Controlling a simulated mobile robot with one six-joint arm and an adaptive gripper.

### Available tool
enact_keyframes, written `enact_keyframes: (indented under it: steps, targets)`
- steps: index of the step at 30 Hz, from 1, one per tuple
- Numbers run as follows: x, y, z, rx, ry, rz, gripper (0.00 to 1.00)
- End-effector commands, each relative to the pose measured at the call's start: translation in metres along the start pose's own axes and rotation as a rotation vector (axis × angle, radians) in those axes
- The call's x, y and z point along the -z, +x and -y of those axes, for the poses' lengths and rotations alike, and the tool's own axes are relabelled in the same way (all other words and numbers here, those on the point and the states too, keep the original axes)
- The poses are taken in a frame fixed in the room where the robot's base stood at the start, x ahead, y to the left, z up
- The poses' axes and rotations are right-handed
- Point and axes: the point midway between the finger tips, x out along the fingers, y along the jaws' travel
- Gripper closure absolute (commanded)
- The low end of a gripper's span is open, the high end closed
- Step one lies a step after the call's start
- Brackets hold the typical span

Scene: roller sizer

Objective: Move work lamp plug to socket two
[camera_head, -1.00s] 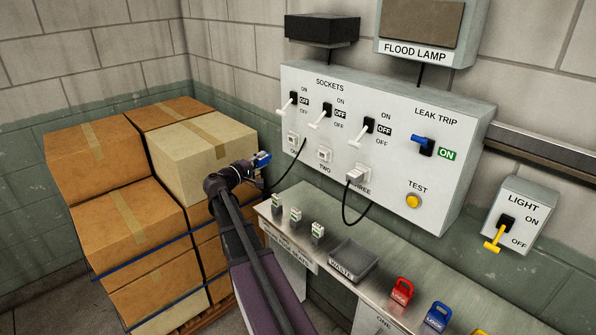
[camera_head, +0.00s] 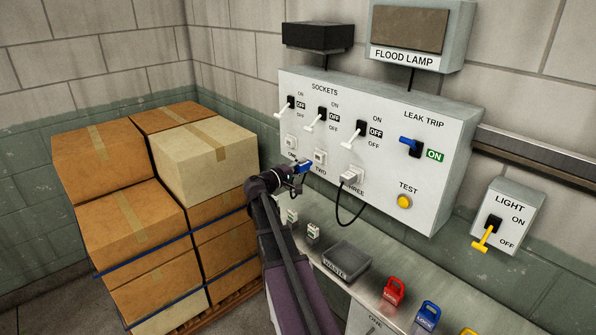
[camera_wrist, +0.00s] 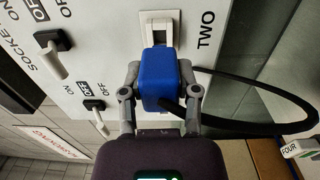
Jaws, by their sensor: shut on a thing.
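My gripper (camera_head: 296,171) is shut on the blue work lamp plug (camera_wrist: 163,80), one finger on each side. In the head view the blue plug (camera_head: 304,166) is just left of and a little below socket two (camera_head: 320,157). In the wrist view, socket two (camera_wrist: 160,27) is a white plate with a square opening, straight beyond the plug's front. The plug overlaps its near edge there, and I cannot tell whether they touch. A black cord (camera_wrist: 270,128) loops right from the plug. Socket two's white switch (camera_head: 317,122) has its OFF label highlighted.
A white plug (camera_head: 351,177) with a black cord sits in socket three. Socket one (camera_head: 291,143) shows no plug. Below is a bench with a waste tray (camera_head: 346,262) and padlocks (camera_head: 394,291). Stacked boxes (camera_head: 150,215) stand left of my arm.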

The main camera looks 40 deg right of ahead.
Motion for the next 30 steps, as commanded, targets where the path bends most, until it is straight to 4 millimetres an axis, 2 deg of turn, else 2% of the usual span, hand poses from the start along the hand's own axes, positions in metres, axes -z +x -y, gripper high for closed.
enact_keyframes:
  steps: [12,21,30]
  targets:
    - [0.009,-0.017,-0.001,0.001,0.0,-0.021,1.0]
    - [0.009,-0.045,-0.004,0.024,0.0,-0.024,1.0]
    - [0.01,-0.046,-0.004,0.025,0.0,-0.024,1.0]
